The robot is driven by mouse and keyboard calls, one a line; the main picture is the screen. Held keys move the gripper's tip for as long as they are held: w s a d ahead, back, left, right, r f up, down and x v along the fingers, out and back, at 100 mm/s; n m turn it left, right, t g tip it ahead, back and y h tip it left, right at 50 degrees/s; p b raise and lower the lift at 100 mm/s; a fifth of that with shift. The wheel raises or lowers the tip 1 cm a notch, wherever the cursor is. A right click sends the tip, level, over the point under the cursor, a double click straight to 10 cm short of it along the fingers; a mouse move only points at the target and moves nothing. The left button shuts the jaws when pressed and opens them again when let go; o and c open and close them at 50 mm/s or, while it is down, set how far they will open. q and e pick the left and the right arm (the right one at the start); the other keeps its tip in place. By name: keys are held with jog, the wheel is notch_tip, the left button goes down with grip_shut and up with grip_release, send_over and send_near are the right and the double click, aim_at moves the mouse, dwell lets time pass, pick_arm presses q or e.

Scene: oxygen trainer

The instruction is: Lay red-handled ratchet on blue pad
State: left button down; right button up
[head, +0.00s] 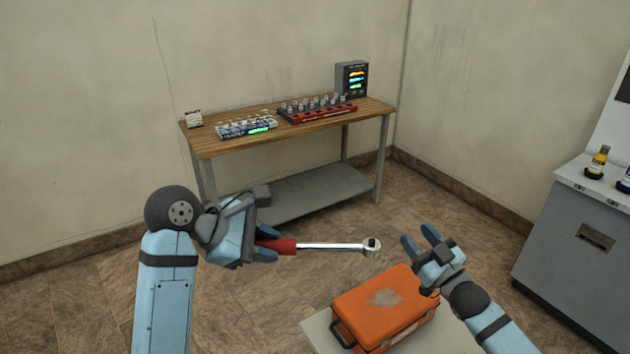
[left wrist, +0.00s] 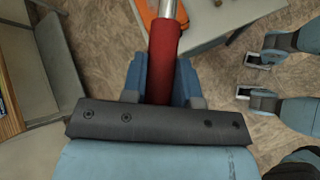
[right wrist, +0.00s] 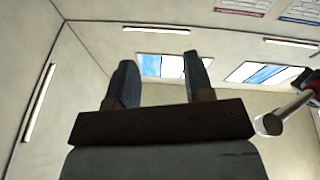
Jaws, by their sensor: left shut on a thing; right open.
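The ratchet has a red handle (head: 276,246) and a chrome shaft with a round head (head: 371,245). My left gripper (head: 268,244) is shut on the red handle and holds the ratchet in the air, its shaft pointing right. In the left wrist view the handle (left wrist: 165,60) sits between the two fingers. My right gripper (head: 418,243) is open and empty, to the right of the ratchet's head; its fingers also show apart in the right wrist view (right wrist: 160,85), with the ratchet's head (right wrist: 270,124) at the right. I see no blue pad in these views.
An orange case (head: 360,305) lies on a pale surface (head: 318,333) below the ratchet. A wooden workbench (head: 215,143) against the wall holds racks and a small display unit (head: 351,79). A grey cabinet (head: 570,245) with bottles stands at the right. Open floor lies between.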

jog(key=w+r+n+y, duration=0.3)
jog(key=w+r+y, duration=0.1)
jog(key=r, duration=0.5)
notch_tip(320, 180, up, 12)
jog(key=m+g+h, duration=1.2)
jog(key=m+g, duration=0.7)
jog(key=m, duration=0.9)
send_over(308, 247)
jog(key=d, duration=0.1)
jog(key=f, duration=0.3)
jog(key=a+f, duration=0.1)
jog(key=f, duration=0.7)
jog(key=shift+w+a+f, duration=0.2)
jog(key=shift+w+a, duration=0.1)
jog(key=shift+w, duration=0.1)
